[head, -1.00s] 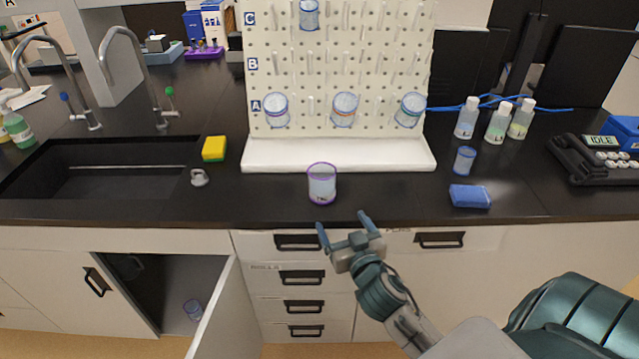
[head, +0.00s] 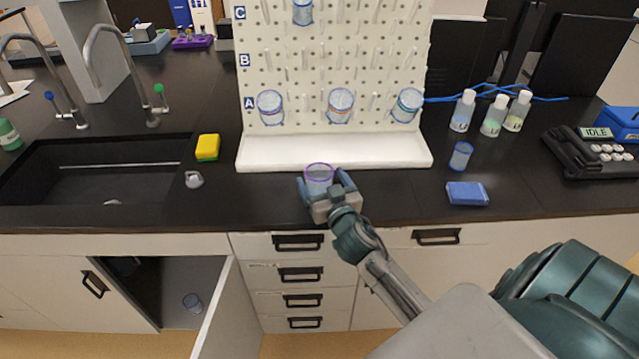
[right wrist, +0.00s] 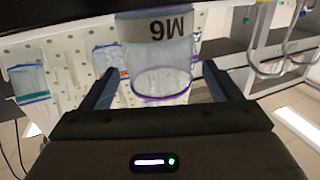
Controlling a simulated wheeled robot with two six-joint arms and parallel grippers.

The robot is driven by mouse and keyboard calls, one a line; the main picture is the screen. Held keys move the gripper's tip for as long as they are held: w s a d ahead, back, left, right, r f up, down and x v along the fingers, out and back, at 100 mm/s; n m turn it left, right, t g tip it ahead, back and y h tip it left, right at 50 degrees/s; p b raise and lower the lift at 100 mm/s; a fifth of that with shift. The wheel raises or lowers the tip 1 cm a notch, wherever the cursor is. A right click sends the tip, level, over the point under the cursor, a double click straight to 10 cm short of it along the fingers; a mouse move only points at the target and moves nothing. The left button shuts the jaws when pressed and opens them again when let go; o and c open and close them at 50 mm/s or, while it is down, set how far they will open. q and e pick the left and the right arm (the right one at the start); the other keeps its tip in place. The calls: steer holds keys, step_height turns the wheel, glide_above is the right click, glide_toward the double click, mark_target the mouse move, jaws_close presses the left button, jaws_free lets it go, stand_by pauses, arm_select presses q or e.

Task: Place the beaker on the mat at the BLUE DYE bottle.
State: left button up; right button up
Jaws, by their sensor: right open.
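A clear beaker with a purple rim (head: 319,175) stands upright on the black bench near its front edge. My right gripper (head: 325,183) is open, with a finger on either side of this beaker. In the right wrist view the beaker (right wrist: 160,55) appears upside down between the open fingers (right wrist: 160,72), with the label "M6" and visible gaps to both fingers. Three small bottles, left (head: 463,110), middle (head: 494,115) and right (head: 517,111), stand at the back right. I cannot read their labels, and I cannot make out a mat. My left gripper is not in view.
A white pegboard (head: 335,60) with hanging beakers rises behind a white ledge (head: 335,150). A yellow sponge (head: 207,147) and sink (head: 90,175) are at left. A cabinet door (head: 215,310) stands open below.

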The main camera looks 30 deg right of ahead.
mark_target(320, 165)
steer(key=x, duration=0.2)
steer(key=shift+w, duration=0.3)
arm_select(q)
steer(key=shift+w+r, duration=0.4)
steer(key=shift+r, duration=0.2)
arm_select(e)
steer(key=c, duration=1.1)
steer(key=shift+r, duration=0.2)
steer(key=shift+r, duration=1.5)
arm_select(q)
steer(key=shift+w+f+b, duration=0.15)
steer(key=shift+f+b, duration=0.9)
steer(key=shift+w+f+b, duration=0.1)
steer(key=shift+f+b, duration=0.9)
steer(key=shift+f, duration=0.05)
arm_select(e)
steer(key=shift+s+a+r, duration=0.25)
steer(key=shift+s+a, duration=1.1)
steer(key=shift+s, duration=0.95)
steer(key=shift+s+a+r, duration=0.3)
steer(key=shift+s+a, duration=1.1)
steer(key=shift+s, duration=0.9)
steer(key=shift+s+a+r, duration=0.25)
steer(key=shift+s+a, duration=1.1)
steer(key=shift+s, duration=0.9)
